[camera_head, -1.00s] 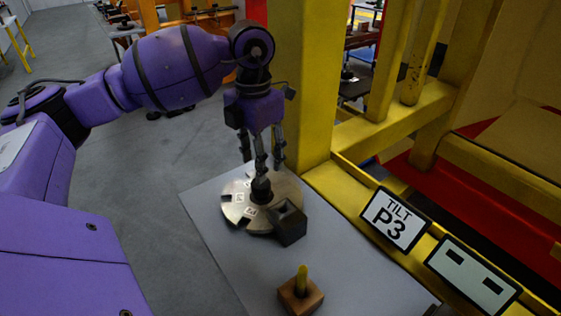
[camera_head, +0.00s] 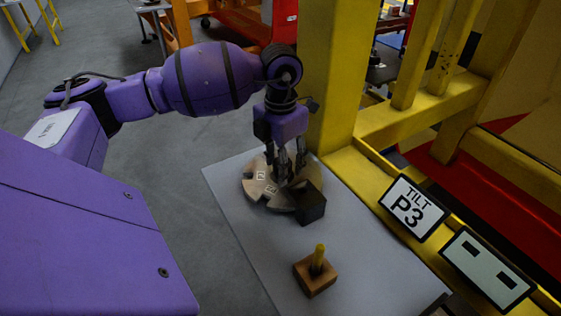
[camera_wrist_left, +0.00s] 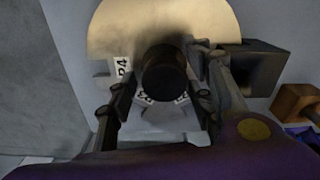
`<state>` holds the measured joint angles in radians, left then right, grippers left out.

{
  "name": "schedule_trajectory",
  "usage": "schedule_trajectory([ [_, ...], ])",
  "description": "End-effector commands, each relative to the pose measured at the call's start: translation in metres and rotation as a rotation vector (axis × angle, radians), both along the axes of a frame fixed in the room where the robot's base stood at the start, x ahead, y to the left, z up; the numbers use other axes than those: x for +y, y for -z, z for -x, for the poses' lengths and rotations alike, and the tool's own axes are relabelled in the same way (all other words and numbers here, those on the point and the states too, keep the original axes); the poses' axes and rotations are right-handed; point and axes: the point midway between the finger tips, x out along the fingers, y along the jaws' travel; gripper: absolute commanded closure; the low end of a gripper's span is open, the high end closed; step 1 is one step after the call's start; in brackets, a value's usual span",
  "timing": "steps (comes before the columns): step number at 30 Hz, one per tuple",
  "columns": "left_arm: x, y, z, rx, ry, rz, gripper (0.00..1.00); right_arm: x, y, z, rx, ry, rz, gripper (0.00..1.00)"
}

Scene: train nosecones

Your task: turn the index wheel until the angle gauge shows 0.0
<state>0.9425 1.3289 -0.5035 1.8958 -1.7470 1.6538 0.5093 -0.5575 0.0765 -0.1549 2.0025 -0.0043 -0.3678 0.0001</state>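The index wheel (camera_head: 256,189) is a round metal disc with notches and small labels, lying on a grey tabletop. A dark block (camera_head: 311,206) stands at its near right edge. My left gripper (camera_head: 287,172) points down over the wheel's middle. In the left wrist view, the wheel's black knob (camera_wrist_left: 165,72) sits between my two fingers (camera_wrist_left: 163,88), with narrow gaps beside it. A "P4" label shows left of the knob. My right gripper is out of view.
A wooden block with a yellow peg (camera_head: 315,276) stands on the grey tabletop (camera_head: 250,240), nearer than the wheel. A thick yellow post (camera_head: 338,80) rises close behind my left gripper. Yellow rails bound the right side.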

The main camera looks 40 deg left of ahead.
Motion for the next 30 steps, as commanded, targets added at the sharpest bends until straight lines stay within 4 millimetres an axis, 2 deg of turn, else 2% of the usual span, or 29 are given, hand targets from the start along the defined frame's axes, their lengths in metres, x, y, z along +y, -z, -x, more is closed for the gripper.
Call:
schedule_trajectory([
  [1, -0.0001, -0.0001, 0.0, 0.0, 0.0, 0.0, 0.59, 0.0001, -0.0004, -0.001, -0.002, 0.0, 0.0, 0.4],
  [9, 0.0004, -0.0004, 0.0, 0.0, 0.0, -0.001, 0.95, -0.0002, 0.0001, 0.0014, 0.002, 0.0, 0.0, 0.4],
  [11, 0.0005, -0.0005, 0.0, 0.0, -0.001, -0.001, 1.0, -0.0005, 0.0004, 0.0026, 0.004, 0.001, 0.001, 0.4],
  [22, 0.0014, -0.0011, 0.0, 0.0, -0.028, -0.003, 1.0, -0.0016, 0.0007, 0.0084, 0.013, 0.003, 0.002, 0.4],
  [30, 0.0022, -0.0016, 0.0008, 0.0, -0.171, -0.005, 1.0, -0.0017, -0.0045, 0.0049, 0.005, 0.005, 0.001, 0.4],
])
